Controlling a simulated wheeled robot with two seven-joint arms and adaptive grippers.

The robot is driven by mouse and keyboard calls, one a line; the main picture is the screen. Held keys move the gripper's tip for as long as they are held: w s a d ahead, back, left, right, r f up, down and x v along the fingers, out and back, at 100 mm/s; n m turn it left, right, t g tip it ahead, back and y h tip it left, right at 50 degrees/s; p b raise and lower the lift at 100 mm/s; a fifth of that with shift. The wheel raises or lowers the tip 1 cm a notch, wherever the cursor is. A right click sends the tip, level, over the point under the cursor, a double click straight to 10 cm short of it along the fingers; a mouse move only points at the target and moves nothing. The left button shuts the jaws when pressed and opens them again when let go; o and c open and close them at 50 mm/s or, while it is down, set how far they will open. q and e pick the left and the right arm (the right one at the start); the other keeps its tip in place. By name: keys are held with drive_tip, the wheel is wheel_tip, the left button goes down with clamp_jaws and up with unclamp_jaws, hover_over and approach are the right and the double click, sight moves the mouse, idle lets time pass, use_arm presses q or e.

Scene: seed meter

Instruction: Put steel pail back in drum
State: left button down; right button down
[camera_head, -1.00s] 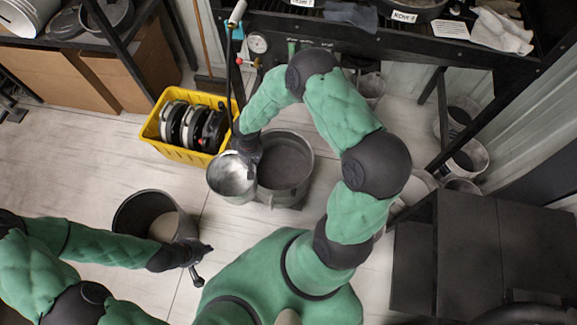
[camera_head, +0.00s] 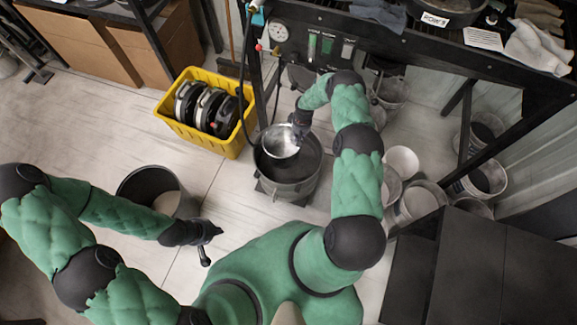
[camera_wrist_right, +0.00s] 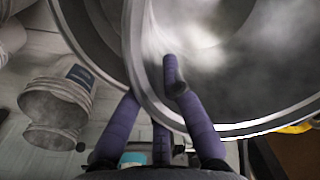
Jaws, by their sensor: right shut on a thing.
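The steel pail (camera_head: 281,141), a shiny open bowl shape, is in my right gripper (camera_head: 298,122). The right gripper is shut on its rim, which also shows large in the right wrist view (camera_wrist_right: 215,45). In the head view the pail overlaps the back of the round grey drum (camera_head: 291,188), which stands on the floor; the drum's interior is partly hidden by it. I cannot tell how far the pail is above or inside the drum. My left gripper (camera_head: 211,243) is open and empty, to the lower left of the drum, with its fingers spread.
A yellow crate (camera_head: 232,146) with several black reels is left of the drum. A dark bin (camera_head: 128,187) stands near my left forearm. White buckets (camera_head: 421,200) and a black bench frame (camera_head: 461,150) are at right. Floor between bin and drum is clear.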

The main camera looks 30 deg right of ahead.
drive_tip(key=d+f, duration=0.2)
drive_tip(key=f, duration=0.2)
drive_tip(key=shift+s+d, duration=0.25)
drive_tip(key=shift+d, duration=0.15)
wheel_tip(320, 180, down, 10)
drive_tip(key=b, duration=0.5)
drive_tip(key=shift+r, duration=0.25)
drive_tip(key=c, duration=1.4)
unclamp_jaws()
drive_tip(key=shift+a, duration=0.1)
drive_tip(key=shift+f, duration=0.15)
